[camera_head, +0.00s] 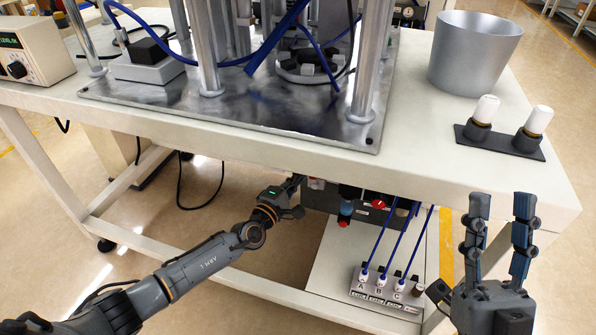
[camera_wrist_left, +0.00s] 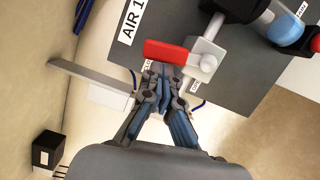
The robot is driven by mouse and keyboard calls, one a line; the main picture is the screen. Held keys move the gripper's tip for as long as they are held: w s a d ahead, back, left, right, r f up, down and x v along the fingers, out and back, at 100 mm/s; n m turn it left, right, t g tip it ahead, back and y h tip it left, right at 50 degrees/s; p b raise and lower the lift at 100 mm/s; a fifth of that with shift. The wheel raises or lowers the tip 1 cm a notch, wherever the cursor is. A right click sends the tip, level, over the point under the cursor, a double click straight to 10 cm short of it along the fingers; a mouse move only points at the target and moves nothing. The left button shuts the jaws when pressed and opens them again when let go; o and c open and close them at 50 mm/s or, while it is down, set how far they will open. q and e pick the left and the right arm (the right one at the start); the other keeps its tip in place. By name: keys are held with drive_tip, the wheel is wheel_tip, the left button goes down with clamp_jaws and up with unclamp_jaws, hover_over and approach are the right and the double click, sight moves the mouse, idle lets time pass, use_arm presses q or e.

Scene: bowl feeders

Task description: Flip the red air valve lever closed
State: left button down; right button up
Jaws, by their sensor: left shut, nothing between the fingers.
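The red air valve lever (camera_wrist_left: 167,50) shows in the left wrist view as a flat red bar joined to a pale metal valve body (camera_wrist_left: 205,57), beside a grey panel (camera_wrist_left: 150,30) marked "AIR 1". My left gripper (camera_wrist_left: 163,72) is shut and empty. Its fingertips are right at the lever's edge; whether they touch it I cannot tell. In the head view, the left gripper (camera_head: 297,182) is under the table edge at the panel's left end, and the lever cannot be made out there. My right gripper (camera_head: 500,200) points up with its fingers apart, empty, at the lower right.
The white tabletop (camera_head: 420,160) overhangs the panel. On it stand a grey bucket (camera_head: 475,50) and a black holder with two white-capped bottles (camera_head: 535,120). Blue tubes run to a labelled block (camera_head: 385,290) on the lower shelf. A red round knob (camera_head: 378,203) is on the panel.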

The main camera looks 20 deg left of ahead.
sight(469, 188)
drive_tip(key=w+f+g+h+p, duration=0.1)
drive_tip(key=w+f+g, duration=0.3)
drive_tip(key=w+f, duration=0.1)
drive_tip(key=shift+a+f+g+h+p, duration=0.1)
drive_tip(key=shift+f+g+h+p, duration=0.1)
drive_tip(key=shift+g+h+p, duration=0.2)
use_arm(q)
drive_tip(key=shift+d+r+m+p, duration=0.35)
drive_tip(key=shift+d+m+p, duration=0.15)
drive_tip(key=shift+m+p, duration=0.5)
use_arm(e)
wheel_tip(469, 188, down, 10)
drive_tip(key=w+d+g+h, duration=0.1)
drive_tip(key=g+h, duration=0.1)
drive_tip(key=g, duration=0.4)
drive_tip(key=shift+w, duration=0.25)
use_arm(q)
drive_tip(key=shift+s, duration=0.1)
drive_tip(key=v, duration=1.2)
drive_tip(key=shift+r, duration=0.2)
